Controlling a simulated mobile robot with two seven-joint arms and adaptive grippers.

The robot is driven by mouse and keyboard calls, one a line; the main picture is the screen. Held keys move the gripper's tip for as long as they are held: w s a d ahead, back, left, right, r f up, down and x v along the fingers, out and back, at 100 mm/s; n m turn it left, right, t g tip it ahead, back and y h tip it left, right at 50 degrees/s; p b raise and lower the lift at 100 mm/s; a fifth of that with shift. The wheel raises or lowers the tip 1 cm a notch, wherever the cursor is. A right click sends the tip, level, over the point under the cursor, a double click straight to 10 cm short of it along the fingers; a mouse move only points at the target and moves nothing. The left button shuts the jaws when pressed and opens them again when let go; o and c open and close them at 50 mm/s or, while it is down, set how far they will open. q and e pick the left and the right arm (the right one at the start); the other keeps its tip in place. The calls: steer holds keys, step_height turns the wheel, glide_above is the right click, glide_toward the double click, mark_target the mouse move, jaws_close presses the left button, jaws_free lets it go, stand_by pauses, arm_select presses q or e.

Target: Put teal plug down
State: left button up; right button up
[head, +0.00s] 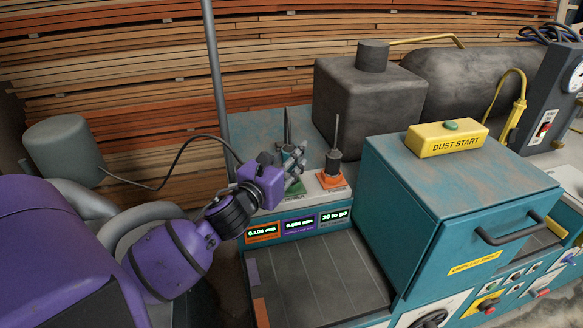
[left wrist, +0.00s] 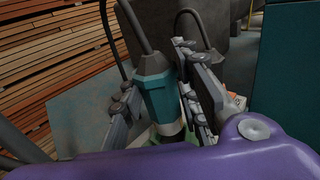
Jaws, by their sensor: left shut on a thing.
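The teal plug (left wrist: 158,92) stands nearly upright between my left gripper's fingers in the left wrist view, with a grey cable rising from its top. My left gripper (head: 293,168) is shut on it. Its fingers (left wrist: 160,100) lie on both sides of the plug. In the head view the fingers hide most of the plug. They are above a green base (head: 292,191) on the panel. The plug's lower end is partly hidden by my wrist, so I cannot tell whether it touches the base. My right gripper is not in view.
A dark plug (head: 334,163) stands on an orange base (head: 331,181) just right of my left gripper. Small displays (head: 299,225) line the panel front. A teal cabinet (head: 455,200) with a yellow DUST START box (head: 447,138) stands at right. A dark tank (head: 367,100) is behind.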

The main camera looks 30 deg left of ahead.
mark_target(291, 168)
arm_select(q)
steer(key=shift+w+a+f, duration=0.2)
steer(key=shift+w+f, duration=0.15)
steer(key=shift+f, duration=0.1)
step_height(291, 168, down, 3)
steer(key=shift+r, duration=0.15)
steer(key=shift+f+b, duration=0.3)
steer(key=o, duration=1.2)
